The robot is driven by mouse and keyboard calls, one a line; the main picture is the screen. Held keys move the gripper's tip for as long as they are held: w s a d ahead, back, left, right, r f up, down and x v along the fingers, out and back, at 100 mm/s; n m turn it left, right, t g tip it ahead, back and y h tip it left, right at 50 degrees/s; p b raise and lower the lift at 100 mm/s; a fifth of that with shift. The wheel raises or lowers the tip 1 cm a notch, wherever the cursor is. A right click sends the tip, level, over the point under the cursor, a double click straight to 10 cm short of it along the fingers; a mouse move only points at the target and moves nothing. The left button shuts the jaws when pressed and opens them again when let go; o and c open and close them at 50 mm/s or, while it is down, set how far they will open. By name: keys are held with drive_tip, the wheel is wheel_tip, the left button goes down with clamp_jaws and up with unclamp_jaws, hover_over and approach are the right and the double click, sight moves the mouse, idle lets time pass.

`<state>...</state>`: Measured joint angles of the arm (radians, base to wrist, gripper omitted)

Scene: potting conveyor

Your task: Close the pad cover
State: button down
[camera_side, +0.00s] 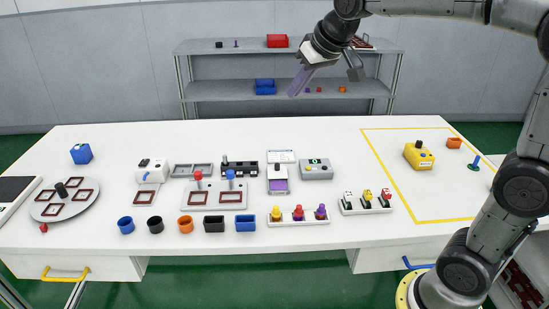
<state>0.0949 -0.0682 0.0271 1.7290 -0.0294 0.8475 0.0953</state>
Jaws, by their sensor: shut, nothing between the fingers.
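A small white pad box (278,178) stands near the middle of the white table, with a purple surface showing at its front. A pale panel (281,156) at its rear edge looks like its cover, raised or tipped back so the purple pad is uncovered; the hinge is too small to make out. My gripper (295,91) is high above the table in the picture, above the pad box and apart from it. Its purple fingers point down to the left, shut and empty.
A tray with coloured knobs (298,219) lies in front.

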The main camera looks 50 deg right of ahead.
drive_tip(key=w+d+f, duration=0.3)
drive_tip(key=w+f, duration=0.1)
drive_tip(key=w, duration=0.4)
drive_tip(key=m+g, duration=0.1)
drive_tip(key=g, duration=0.1)
hover_over(274, 176)
drive_tip(key=w, duration=0.2)
wheel_tip(274, 176, down, 6)
drive_tip(key=r, duration=0.1)
drive_tip(key=shift+m+g, duration=0.3)
drive_tip(key=shift+g, duration=0.4)
drive_tip(key=d+x, duration=0.1)
drive_tip(key=x, duration=0.6)
drive_tip(key=s+d+x, duration=0.1)
drive_tip(key=x, duration=0.6)
drive_tip(key=d+x, duration=0.1)
drive_tip(key=x, duration=0.5)
drive_tip(key=shift+s+d+f, duration=0.1)
drive_tip(key=shift+s+f, duration=0.15)
drive_tip(key=shift+f, duration=0.3)
drive_tip(key=shift+s+f, duration=0.1)
drive_tip(key=shift+f, duration=0.1)
drive_tip(key=shift+s+a, duration=0.35)
drive_tip(key=shift+s, duration=0.5)
drive_tip(key=shift+s+a, duration=0.3)
drive_tip(key=shift+s, duration=0.55)
drive_tip(key=shift+s+a, duration=2.1)
drive_tip(key=shift+s, duration=0.05)
